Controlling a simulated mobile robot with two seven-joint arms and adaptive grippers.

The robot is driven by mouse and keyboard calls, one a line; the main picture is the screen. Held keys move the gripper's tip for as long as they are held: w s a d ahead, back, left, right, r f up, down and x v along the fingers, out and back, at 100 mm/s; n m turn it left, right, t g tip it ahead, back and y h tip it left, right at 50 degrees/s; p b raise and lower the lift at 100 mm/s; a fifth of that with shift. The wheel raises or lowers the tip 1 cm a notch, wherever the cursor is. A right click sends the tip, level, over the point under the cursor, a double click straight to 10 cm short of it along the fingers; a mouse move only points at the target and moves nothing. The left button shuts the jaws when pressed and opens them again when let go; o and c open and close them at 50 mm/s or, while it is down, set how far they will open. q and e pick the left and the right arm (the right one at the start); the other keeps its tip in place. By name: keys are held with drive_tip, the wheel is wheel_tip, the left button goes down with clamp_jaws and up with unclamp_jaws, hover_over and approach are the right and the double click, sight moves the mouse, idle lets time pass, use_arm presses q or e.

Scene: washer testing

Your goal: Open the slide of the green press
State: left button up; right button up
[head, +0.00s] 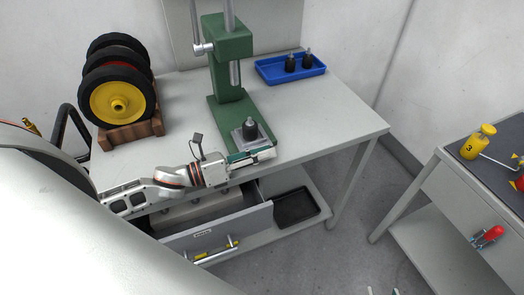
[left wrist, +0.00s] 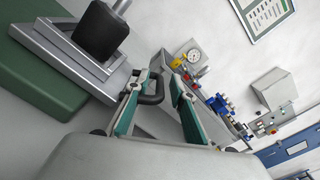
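The green press (head: 229,45) stands on the grey workbench. At the front of its base is a grey metal slide (head: 240,138) with a dark cylindrical part (head: 250,127) upright on it. In the left wrist view the slide (left wrist: 70,55) is at upper left, with a dark loop handle (left wrist: 153,90) at its end. My left gripper (head: 264,154) is at the slide's front; in the left wrist view its teal-lined fingers (left wrist: 157,100) are apart on either side of the handle. Firm contact does not show. Only two separated tips of my right gripper (head: 383,291) show at the bottom edge.
Yellow-hubbed wheels (head: 118,103) stand in a wooden rack left of the press. A blue tray (head: 313,72) with two dark parts is at the back right. An open drawer (head: 215,235) sticks out below the bench front. Another table (head: 440,195) stands at right.

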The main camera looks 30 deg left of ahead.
use_arm(q)
drive_tip(key=shift+v, duration=6)
